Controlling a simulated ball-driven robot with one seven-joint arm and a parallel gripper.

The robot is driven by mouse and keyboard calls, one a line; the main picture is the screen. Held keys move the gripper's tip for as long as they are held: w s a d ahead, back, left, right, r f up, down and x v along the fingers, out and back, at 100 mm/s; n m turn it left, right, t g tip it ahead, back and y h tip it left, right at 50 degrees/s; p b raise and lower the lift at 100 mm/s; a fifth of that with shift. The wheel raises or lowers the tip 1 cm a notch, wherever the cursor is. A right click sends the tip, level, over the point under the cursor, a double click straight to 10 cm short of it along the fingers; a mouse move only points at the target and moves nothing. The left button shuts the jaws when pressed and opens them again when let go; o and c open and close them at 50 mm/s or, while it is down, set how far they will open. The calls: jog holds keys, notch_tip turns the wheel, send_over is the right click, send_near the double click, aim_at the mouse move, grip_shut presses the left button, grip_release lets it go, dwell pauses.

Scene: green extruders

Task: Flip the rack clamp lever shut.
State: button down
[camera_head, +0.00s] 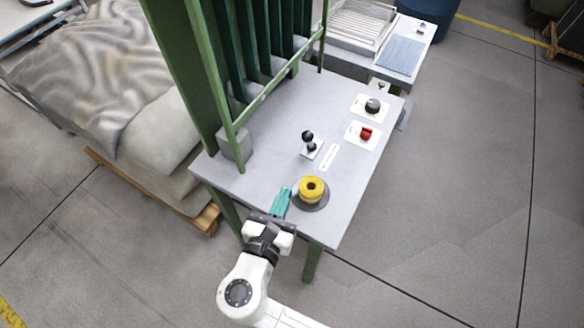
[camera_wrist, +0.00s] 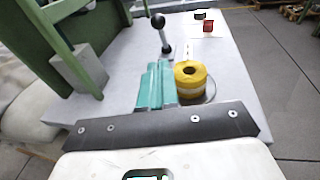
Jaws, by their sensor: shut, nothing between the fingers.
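The lever (camera_head: 307,137) has a black ball knob and stands on a small pale base plate on the grey table (camera_head: 265,175). In the wrist view the lever (camera_wrist: 162,33) shows as a metal rod rising from a dark pivot, tilted slightly left, with the black ball on top. I take it for the rack clamp lever; no label can be read. My gripper (camera_head: 286,191) has teal fingers, shut and empty, over the table's near edge. In the wrist view the fingertips (camera_wrist: 158,66) point toward the lever and are apart from it.
A yellow roll (camera_head: 312,188) on a grey disc stands just right of my fingers. A red knob (camera_head: 366,133) and a black knob (camera_head: 373,105) sit on white plates farther back. The green rack frame (camera_head: 235,125) and a grey block (camera_head: 236,142) stand left.

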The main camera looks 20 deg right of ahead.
aim_at(310, 141)
jog(key=x, duration=0.4)
jog(key=r+p+x, duration=0.1)
jog(key=x, duration=0.8)
jog(key=shift+w+d+r+p, duration=0.1)
jog(key=shift+d+r+p, duration=0.05)
jog(key=shift+p, duration=0.15)
